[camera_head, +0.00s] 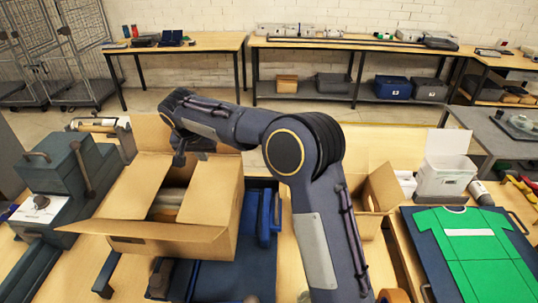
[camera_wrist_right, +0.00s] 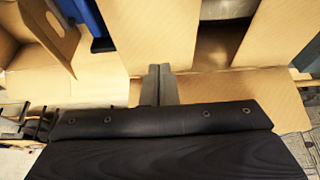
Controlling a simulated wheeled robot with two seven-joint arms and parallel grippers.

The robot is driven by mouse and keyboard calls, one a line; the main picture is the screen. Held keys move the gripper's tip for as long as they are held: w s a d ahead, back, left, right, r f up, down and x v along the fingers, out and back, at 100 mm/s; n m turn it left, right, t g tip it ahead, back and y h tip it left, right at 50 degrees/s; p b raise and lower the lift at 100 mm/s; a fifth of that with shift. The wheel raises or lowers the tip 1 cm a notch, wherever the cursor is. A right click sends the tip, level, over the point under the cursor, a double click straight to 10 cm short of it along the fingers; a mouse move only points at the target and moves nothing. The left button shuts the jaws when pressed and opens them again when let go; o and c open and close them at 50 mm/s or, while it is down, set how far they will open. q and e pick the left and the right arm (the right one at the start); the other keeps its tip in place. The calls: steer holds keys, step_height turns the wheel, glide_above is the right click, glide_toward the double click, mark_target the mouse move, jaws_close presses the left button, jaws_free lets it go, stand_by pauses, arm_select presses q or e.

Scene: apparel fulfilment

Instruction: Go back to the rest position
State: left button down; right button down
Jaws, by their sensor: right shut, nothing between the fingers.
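My right arm comes up from the lower right in the head view, bends at the elbow and reaches left over an open cardboard box (camera_head: 215,193). My right gripper (camera_head: 179,158) hangs at the box's far edge, partly hidden by my arm. In the right wrist view its two fingers (camera_wrist_right: 158,84) are together with nothing between them. Cardboard flaps (camera_wrist_right: 205,80) lie close by the fingertips; contact cannot be told. The box's flaps are raised or spread, and a folded pale item (camera_head: 168,203) shows inside. My left gripper is not in view.
The box sits by a blue mat (camera_head: 225,278). A grey-green machine (camera_head: 62,170) stands at left. A smaller open box (camera_head: 380,198) is behind my arm. A green shirt (camera_head: 480,245) lies on a dark board at right, with a white bin (camera_head: 445,172) beyond it.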

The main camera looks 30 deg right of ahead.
steer(key=shift+r, duration=0.25)
steer(key=s+d+r+n+y+b, duration=0.15)
steer(key=s+d, duration=0.25)
steer(key=s, duration=0.5)
steer(key=s+d+r+n+y+b, duration=0.15)
steer(key=s+d, duration=0.25)
steer(key=s, duration=0.5)
steer(key=s+a+f+y, duration=0.1)
steer(key=s+f, duration=0.3)
steer(key=s, duration=0.7)
steer(key=s+a+f+n+t+y+b, duration=0.1)
steer(key=s+f, duration=0.4)
steer(key=s, duration=0.6)
steer(key=shift+a+n+t+y, duration=0.25)
steer(key=shift+n+t+y, duration=0.05)
steer(key=shift+y, duration=0.3)
steer(key=shift+s+f, duration=0.1)
